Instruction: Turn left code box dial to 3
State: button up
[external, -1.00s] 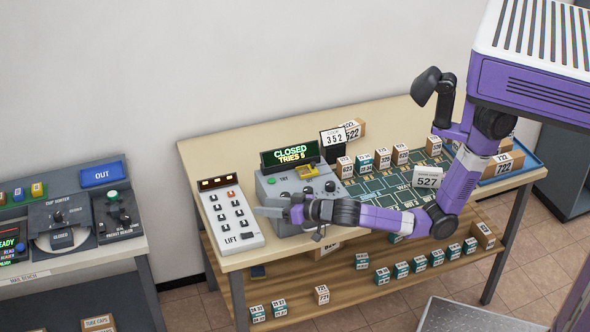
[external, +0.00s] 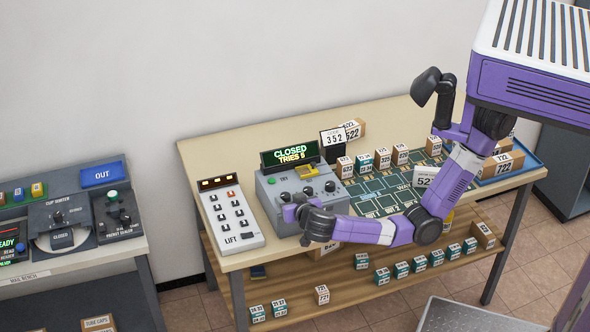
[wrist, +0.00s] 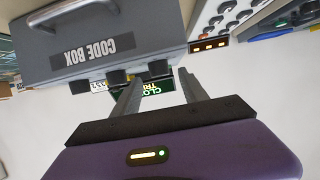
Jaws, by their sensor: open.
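The grey code box (external: 267,191) stands on the bench with three dark dials in a row; its display (external: 290,154) reads CLOSED, TRIES 5. The left dial (external: 285,197) shows just above my gripper in the external view. My gripper (wrist: 161,74) is open, with its fingertips at the box's dial edge in the wrist view. That view is upside down, and the rightmost dial (wrist: 160,71) there, the left one, appears between the fingertips. I cannot tell whether they touch it. The dial's number is too small to read.
A keypad panel marked LIFT (external: 231,212) stands close on the left. A card reading 352 (external: 334,139) stands behind the box. Several small boxes and a green mat (external: 375,190) lie to the right. Wall space behind is clear.

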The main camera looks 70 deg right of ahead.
aim_at(287, 196)
jog(key=shift+x, duration=1.45)
grip_shut()
jog(key=shift+d+p, duration=0.1)
jog(key=shift+p, duration=0.2)
jog(key=n+t+y, duration=0.1)
jog(key=n, duration=0.1)
jog(key=n+t+y+p, duration=0.1)
jog(key=y, duration=0.1)
jog(key=shift+s+d+r+n+t+y, duration=0.1)
jog(key=shift+s+d+n+t+y, duration=0.1)
jog(key=shift+n+t+y, duration=0.15)
jog(key=shift+d+n+t+y+p, duration=0.1)
jog(key=shift+n+t+y+p, duration=0.3)
jog(key=shift+n+y, duration=0.65)
jog(key=shift+d+n+t+y+p, duration=0.15)
jog(key=shift+n+y+p, duration=0.35)
jog(key=shift+n+y, duration=0.5)
jog(key=shift+a+y, duration=0.15)
jog(key=shift+y, duration=0.15)
